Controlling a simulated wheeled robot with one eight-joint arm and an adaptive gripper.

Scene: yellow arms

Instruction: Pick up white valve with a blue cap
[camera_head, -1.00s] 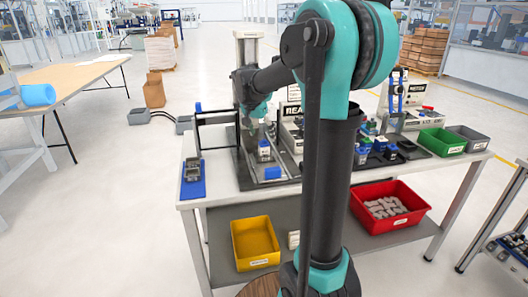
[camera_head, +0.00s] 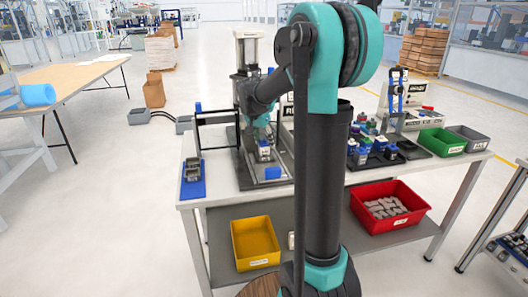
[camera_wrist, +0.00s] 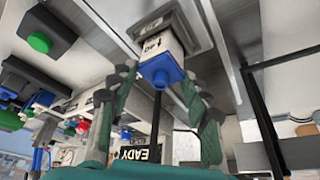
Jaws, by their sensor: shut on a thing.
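The white valve with a blue cap (camera_head: 264,152) stands on the dark press-like fixture on the workbench, below the arm. In the wrist view the valve's white body (camera_wrist: 158,46) carries a dark printed mark and its blue cap (camera_wrist: 162,73) faces my gripper. The valve's far end is at a grey metal holder (camera_wrist: 178,28); I cannot tell whether it is clear of it.
The fixture's upright column (camera_head: 247,80) stands behind my gripper. A dark tray of small blue-capped parts (camera_head: 376,160) lies to the right, with a green bin (camera_head: 441,142) beyond. A blue mat with a grey part (camera_head: 193,187) is at the left. Yellow (camera_head: 255,243) and red (camera_head: 388,228) bins sit below.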

